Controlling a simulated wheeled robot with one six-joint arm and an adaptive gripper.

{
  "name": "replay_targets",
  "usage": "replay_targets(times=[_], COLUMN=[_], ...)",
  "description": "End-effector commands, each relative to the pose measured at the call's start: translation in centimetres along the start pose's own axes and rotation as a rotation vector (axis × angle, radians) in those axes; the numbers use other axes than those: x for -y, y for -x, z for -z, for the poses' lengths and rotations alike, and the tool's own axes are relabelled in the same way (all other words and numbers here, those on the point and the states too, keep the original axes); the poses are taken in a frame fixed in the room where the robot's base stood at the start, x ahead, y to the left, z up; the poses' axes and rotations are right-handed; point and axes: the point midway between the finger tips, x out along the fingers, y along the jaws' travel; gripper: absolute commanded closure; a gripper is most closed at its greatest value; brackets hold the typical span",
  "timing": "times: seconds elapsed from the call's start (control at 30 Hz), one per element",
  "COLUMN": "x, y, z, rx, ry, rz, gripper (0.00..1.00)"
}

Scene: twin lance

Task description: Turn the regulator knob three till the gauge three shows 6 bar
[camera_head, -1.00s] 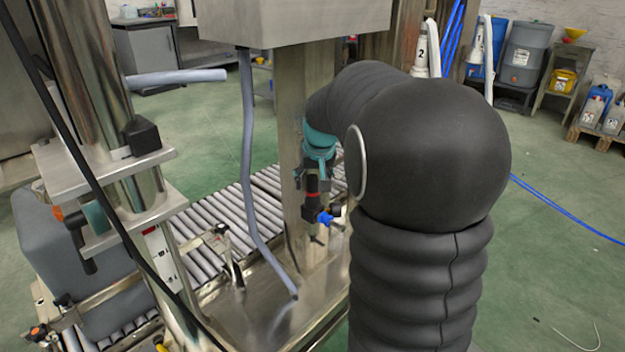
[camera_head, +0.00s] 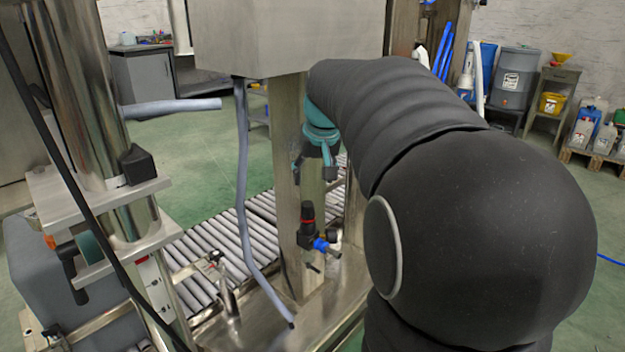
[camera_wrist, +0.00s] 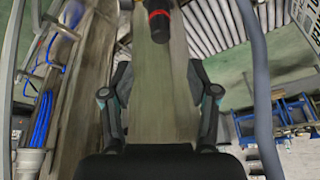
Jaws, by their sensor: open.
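A black regulator knob with a red ring (camera_head: 307,212) stands on a blue and black fitting (camera_head: 322,245) at the steel post. Which number it bears cannot be read. My gripper (camera_head: 315,172), teal and dark, is above this knob in the head view and apart from it. In the wrist view my gripper (camera_wrist: 160,85) has its two fingers spread wide with nothing between them but the post behind. No gauge dial or reading can be made out.
The steel post (camera_head: 286,150) stands close behind my gripper, under a steel box (camera_head: 290,35). A grey hose (camera_head: 243,180) hangs to the left. A roller conveyor (camera_head: 215,240) runs behind. A metal column (camera_head: 90,90) stands at the left.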

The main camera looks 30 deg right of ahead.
Motion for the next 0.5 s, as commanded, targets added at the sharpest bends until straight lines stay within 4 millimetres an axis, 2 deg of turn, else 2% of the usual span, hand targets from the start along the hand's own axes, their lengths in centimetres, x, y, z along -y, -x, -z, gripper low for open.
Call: replay_targets(times=[0.27,0.37,0.5], x=[-0.2,-1.5,-4.6], y=[0.0,-0.5,-0.9], z=[0.0,0.0,1.2], rx=[0.0,0.009,0.024], ry=[-0.004,-0.028,-0.071], rz=[-0.002,-0.011,0.015], gripper=[0.4,0.4,0.4])
